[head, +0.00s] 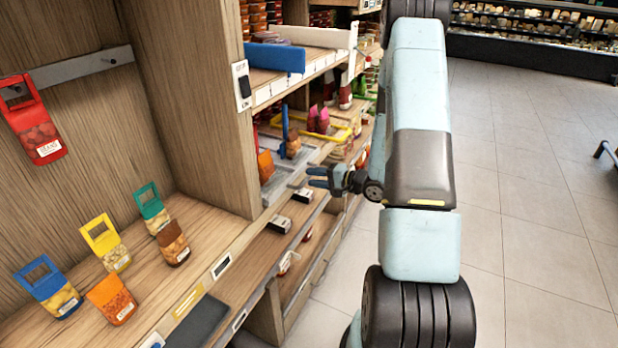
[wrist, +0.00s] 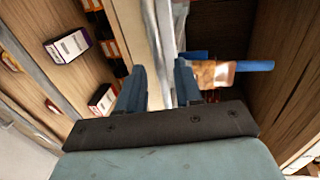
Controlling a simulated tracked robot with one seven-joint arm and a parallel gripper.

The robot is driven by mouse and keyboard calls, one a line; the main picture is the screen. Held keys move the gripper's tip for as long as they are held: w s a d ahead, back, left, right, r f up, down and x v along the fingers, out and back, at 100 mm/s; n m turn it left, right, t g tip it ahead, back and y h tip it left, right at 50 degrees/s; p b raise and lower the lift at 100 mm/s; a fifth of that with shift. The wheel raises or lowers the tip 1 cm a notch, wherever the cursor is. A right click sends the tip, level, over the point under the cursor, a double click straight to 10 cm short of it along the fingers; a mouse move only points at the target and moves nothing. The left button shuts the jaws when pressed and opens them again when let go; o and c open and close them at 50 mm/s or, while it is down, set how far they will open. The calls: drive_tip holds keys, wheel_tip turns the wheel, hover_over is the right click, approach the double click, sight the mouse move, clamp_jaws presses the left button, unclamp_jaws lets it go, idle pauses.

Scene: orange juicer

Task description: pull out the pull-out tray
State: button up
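The pull-out tray seems to be the grey metal shelf tray (head: 275,187) in the middle bay, left of my gripper in the head view. In the wrist view its pale front edge (wrist: 164,45) runs down between my fingers. My gripper (head: 317,177) is in front of the tray, with its blue fingers towards it. In the wrist view my gripper (wrist: 158,88) is open, one finger on each side of the edge. I cannot tell whether either finger touches it. My palm hides the edge's lower end.
Small boxes (head: 279,224) lie on the wooden shelf below the tray; one shows in the wrist view (wrist: 68,46). A wooden side panel (head: 195,100) stands left of the bay. Open tiled floor (head: 540,190) lies right of my arm.

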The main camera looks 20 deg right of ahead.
drive_tip(key=shift+x, duration=1.25)
clamp_jaws()
